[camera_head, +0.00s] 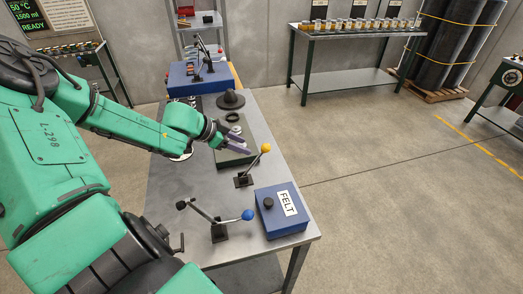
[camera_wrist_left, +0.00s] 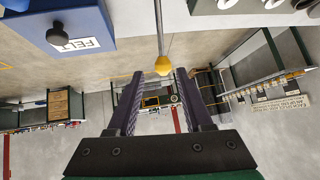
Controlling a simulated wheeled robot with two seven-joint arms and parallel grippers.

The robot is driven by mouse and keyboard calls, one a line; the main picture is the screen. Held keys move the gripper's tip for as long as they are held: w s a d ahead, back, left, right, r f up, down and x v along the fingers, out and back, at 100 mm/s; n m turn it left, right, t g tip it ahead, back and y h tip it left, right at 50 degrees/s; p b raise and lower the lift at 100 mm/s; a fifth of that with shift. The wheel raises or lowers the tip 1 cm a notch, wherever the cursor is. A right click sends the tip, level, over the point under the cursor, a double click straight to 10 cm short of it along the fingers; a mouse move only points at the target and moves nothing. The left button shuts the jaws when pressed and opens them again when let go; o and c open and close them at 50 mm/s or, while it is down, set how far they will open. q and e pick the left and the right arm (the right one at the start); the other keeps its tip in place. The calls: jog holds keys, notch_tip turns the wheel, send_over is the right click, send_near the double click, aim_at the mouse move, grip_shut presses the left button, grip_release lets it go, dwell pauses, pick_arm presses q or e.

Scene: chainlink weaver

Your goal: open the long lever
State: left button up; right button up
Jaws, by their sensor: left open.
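A lever with a yellow ball knob (camera_head: 265,148) rises at a tilt from a small black base on the metal table (camera_head: 185,190). A second lever with a blue ball (camera_head: 248,214) stands nearer, its rod leaning low to the right. I cannot tell for sure which is the long lever. My left gripper (camera_head: 240,148) is open and empty, just left of the yellow ball. In the left wrist view the yellow ball (camera_wrist_left: 163,66) shows between the fingertips in the picture, with its rod running upward. Contact does not show. My right gripper is not in view.
A blue box marked FELT (camera_head: 283,212) with a black knob stands at the table's near right corner. A blue block (camera_head: 195,82) is at the far end. The floor right is clear.

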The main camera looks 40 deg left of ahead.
aim_at(261, 153)
pick_arm(q)
jog(key=b+x, duration=0.1)
jog(key=x, duration=0.2)
jog(key=b+x, duration=0.1)
jog(key=x, duration=0.3)
jog(key=a+b+x, duration=0.1)
jog(key=x, duration=0.2)
jog(key=shift+w+d+f, duration=0.1)
jog(key=shift+w+f, duration=0.1)
jog(key=shift+f, duration=0.3)
jog(key=shift+w+d, duration=0.1)
jog(key=shift+d, duration=0.25)
jog(key=shift+w+r, duration=0.1)
jog(key=c, duration=0.8)
grip_shut()
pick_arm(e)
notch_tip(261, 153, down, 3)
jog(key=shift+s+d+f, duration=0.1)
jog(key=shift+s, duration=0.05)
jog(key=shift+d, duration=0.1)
pick_arm(q)
jog(key=shift+w+r, duration=0.1)
jog(key=shift+w, duration=0.05)
